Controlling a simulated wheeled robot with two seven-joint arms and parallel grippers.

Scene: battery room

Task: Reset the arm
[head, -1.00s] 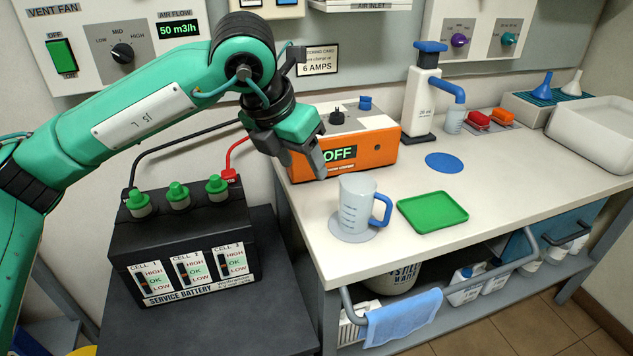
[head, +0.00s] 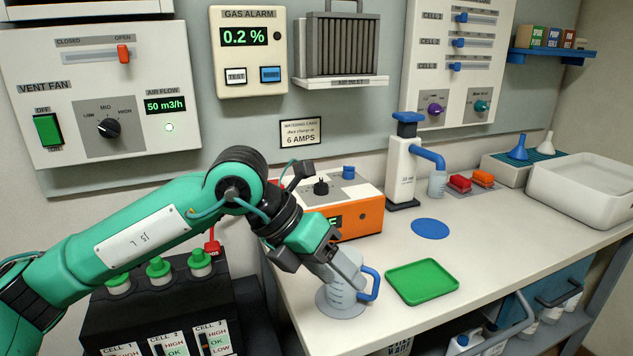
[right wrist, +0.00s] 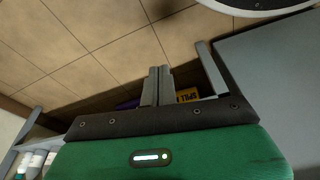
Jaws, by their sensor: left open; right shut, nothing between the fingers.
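My left arm comes in from the left over the battery, and my left gripper (head: 348,268) is open. Its fingers point down and to the right, in front of the upper part of the clear measuring jug (head: 341,296). The jug stands upright on a round grey mat, its blue handle to the right. The fingers overlap the jug in the picture; I cannot tell whether they touch it. My right gripper (right wrist: 157,84) shows in the right wrist view, shut and empty, with floor behind it.
The orange charger (head: 360,219) stands behind the left gripper, its display partly hidden. A green tray (head: 422,282) and a blue disc (head: 430,229) lie to the right on the bench. The service battery (head: 155,312) is below my left arm. A dispenser bottle (head: 403,172) stands at the back.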

